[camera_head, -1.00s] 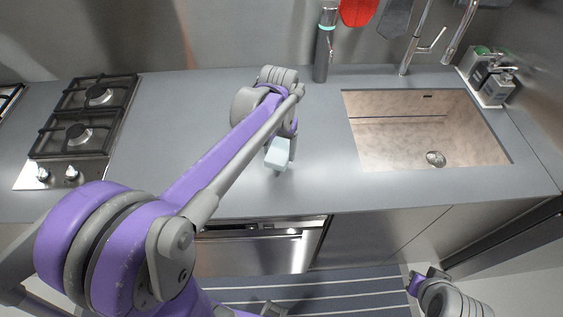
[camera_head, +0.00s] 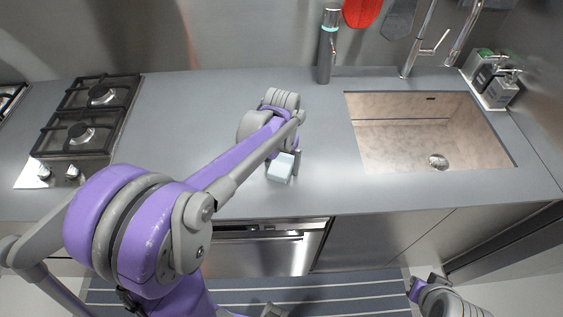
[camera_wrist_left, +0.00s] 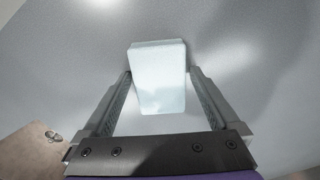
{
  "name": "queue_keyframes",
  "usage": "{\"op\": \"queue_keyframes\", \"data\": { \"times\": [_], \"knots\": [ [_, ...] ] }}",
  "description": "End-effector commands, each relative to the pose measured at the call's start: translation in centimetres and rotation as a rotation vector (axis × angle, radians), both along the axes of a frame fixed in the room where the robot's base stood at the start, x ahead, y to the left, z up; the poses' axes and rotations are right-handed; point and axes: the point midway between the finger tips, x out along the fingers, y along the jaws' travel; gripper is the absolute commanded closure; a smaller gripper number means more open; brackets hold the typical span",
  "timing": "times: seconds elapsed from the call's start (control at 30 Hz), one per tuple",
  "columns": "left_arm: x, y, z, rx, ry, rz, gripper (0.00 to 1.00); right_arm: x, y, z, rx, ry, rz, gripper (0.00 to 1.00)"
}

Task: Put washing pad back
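The washing pad is a small pale blue block (camera_head: 281,167), near the front of the grey counter, left of the sink. My left gripper (camera_head: 284,162) reaches over the counter with a finger beside the pad. In the left wrist view the pad (camera_wrist_left: 160,80) sits between the two fingers (camera_wrist_left: 160,75), which appear to press on its sides. Whether the pad touches the counter or hangs just above it is hard to tell. Part of my right wrist (camera_head: 435,290) shows low at the right; its fingers cannot be made out.
A sink (camera_head: 430,135) with a tap (camera_head: 425,45) is on the right. A dark bottle (camera_head: 327,50) stands at the back. Soap dispensers (camera_head: 494,82) sit in the right corner. A gas hob (camera_head: 85,125) is at the left. The counter between hob and left arm is clear.

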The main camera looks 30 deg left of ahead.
Motion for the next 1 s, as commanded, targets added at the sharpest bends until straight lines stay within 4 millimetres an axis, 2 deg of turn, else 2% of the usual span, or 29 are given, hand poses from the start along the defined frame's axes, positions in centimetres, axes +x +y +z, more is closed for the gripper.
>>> {"op": "queue_keyframes", "data": {
  "times": [0.23,0.37,0.47,0.8,1.0],
  "knots": [
    [0.0,0.0,0.1,0.0,-0.001,0.0,0.0,0.1,0.0,0.1,0.0,-0.001,0.0,1.0],
    [0.0,0.0,1.1,0.0,-0.001,0.0,0.0,0.2,0.0,0.5,0.0,-0.004,0.0,1.0],
    [0.1,0.0,2.7,0.0,-0.001,0.0,0.0,0.3,0.0,0.7,0.0,-0.005,0.0,1.0],
    [0.0,0.0,9.8,0.0,-0.001,0.0,0.0,0.6,0.0,1.5,0.0,-0.012,0.0,1.0],
    [0.0,0.0,12.0,0.0,-0.001,0.0,0.0,0.7,0.0,1.7,0.0,-0.013,0.0,1.0]
  ]
}}
